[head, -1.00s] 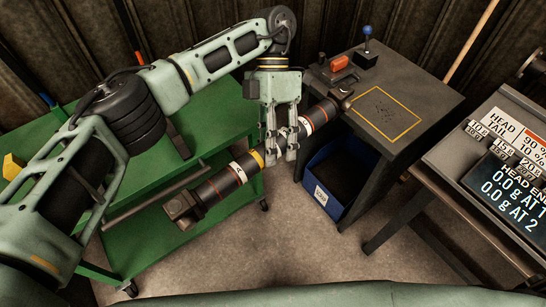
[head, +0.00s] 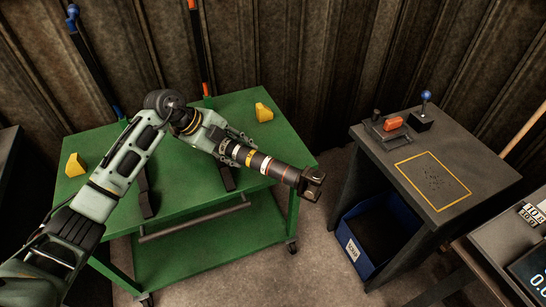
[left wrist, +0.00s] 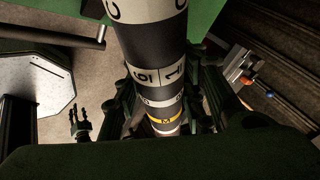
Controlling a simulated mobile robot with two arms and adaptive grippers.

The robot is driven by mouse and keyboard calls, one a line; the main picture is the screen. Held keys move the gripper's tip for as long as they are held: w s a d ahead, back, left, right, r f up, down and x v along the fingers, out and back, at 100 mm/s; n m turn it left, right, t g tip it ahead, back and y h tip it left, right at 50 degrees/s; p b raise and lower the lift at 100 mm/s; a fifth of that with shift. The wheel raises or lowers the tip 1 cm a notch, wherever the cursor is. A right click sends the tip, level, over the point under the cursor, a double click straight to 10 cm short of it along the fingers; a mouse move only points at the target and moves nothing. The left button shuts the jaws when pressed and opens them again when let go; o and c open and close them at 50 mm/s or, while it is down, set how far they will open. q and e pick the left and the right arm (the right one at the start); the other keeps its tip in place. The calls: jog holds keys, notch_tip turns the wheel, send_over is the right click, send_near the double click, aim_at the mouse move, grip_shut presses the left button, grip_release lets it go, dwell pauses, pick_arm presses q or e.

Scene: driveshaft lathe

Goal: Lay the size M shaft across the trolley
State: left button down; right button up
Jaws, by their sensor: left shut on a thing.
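My left gripper (head: 232,150) is shut around the dark shaft (head: 270,166), which has white, yellow and red bands. In the left wrist view the shaft (left wrist: 152,42) runs up the picture, and its yellow band bears an M. The shaft is held over the right part of the green trolley (head: 238,110), tilted in the picture, with its forked end past the trolley's right edge. Its other end is hidden by the gripper. Two black supports (head: 148,198) lie on the trolley top, the right one partly under the shaft. My right gripper (left wrist: 80,124) shows small in the left wrist view, fingers apart.
Yellow blocks (head: 263,112) stand on the trolley's back and left edges. A grey handle bar (head: 195,219) runs along its front. To the right stands a dark bench (head: 480,170) with a yellow outlined square and a blue bin (head: 354,258) below. Floor shows between them.

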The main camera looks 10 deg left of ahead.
pick_arm(q)
jog(key=a+f+n+t+y, duration=0.1)
jog(key=a+n, duration=0.4)
jog(key=a, duration=0.5)
jog(key=a+f+n+t+y, duration=0.2)
jog(key=a+n+t+y, duration=0.1)
jog(key=a, duration=0.6)
jog(key=n+y, duration=0.1)
jog(key=n, duration=0.1)
jog(key=shift+a+n+p, duration=0.3)
jog(key=shift+a+p, duration=0.1)
jog(key=shift+w, duration=0.1)
jog(key=shift+f+b, duration=2.4)
jog(key=shift+f, duration=1.85)
